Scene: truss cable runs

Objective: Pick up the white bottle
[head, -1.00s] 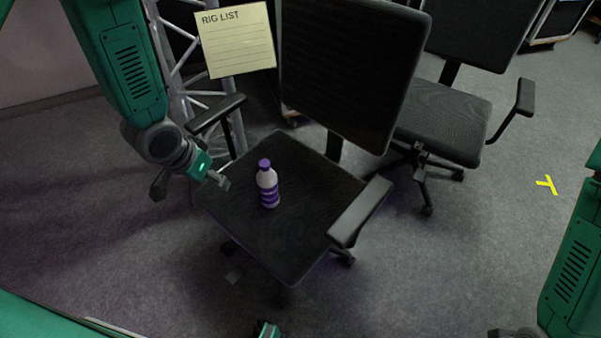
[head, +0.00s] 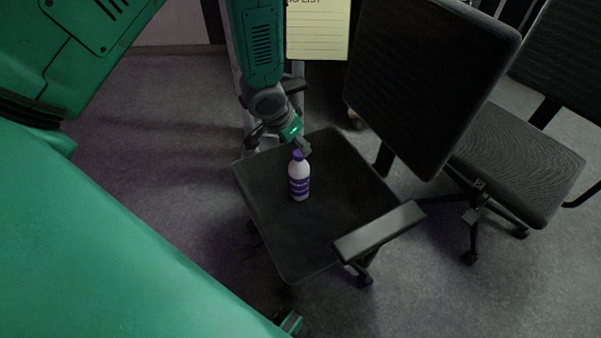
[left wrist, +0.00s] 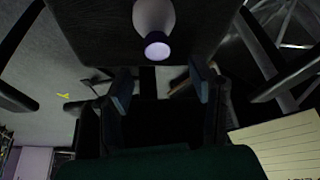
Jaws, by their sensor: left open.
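The white bottle (head: 299,182) has a purple cap and purple label bands. It stands upright on the black seat of an office chair (head: 335,235). My left gripper (head: 304,146) is open at the far side of the bottle, close to its cap. In the left wrist view the bottle (left wrist: 154,18) shows cap-on at the top, beyond the two spread fingers (left wrist: 162,86), not between them. Any gap between fingers and cap is hard to judge in the head view.
The chair's backrest (head: 430,80) rises right of the bottle, with an armrest (head: 380,231) at the front right. A second chair (head: 515,160) stands at the right. A truss and a yellow RIG LIST sheet (head: 318,30) are behind. Floor left of the chair is clear.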

